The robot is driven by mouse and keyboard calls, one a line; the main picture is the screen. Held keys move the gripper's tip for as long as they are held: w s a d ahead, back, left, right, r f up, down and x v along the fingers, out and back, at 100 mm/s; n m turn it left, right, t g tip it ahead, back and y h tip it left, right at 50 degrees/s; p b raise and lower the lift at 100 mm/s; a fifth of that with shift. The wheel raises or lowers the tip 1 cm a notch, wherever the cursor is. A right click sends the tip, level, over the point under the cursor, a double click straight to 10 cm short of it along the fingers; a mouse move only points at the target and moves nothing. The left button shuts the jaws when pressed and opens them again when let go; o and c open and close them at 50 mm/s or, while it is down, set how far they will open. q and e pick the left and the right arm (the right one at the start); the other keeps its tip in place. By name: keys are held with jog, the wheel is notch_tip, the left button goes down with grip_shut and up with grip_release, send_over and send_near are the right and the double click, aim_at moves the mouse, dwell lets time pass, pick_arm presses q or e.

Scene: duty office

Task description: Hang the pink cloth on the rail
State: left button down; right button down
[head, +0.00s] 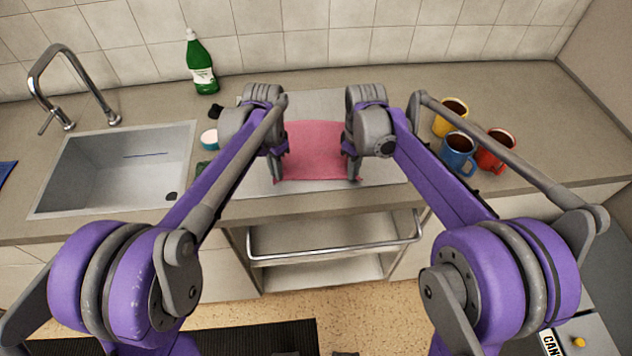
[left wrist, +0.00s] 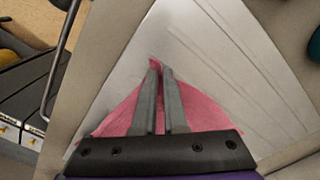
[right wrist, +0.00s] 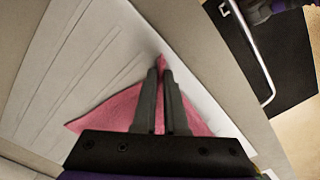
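The pink cloth (head: 314,150) lies on the pale grey ribbed board on the counter. My left gripper (head: 277,179) is at its near left corner. In the left wrist view its fingers (left wrist: 160,68) are nearly together, with a pink corner showing at the tips. My right gripper (head: 354,179) is at the near right corner. In the right wrist view its fingers (right wrist: 160,70) are also nearly together, with a corner tip between them. Both look shut on the cloth. The chrome rail (head: 335,255) runs along the counter front, below and nearer than the cloth.
A sink (head: 115,165) with a tap (head: 70,85) is on the left. A green bottle (head: 201,65) stands at the wall. Yellow (head: 445,122), blue (head: 458,155) and red (head: 494,152) mugs stand close to my right arm. Open shelves (head: 320,235) lie behind the rail.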

dwell(0.6)
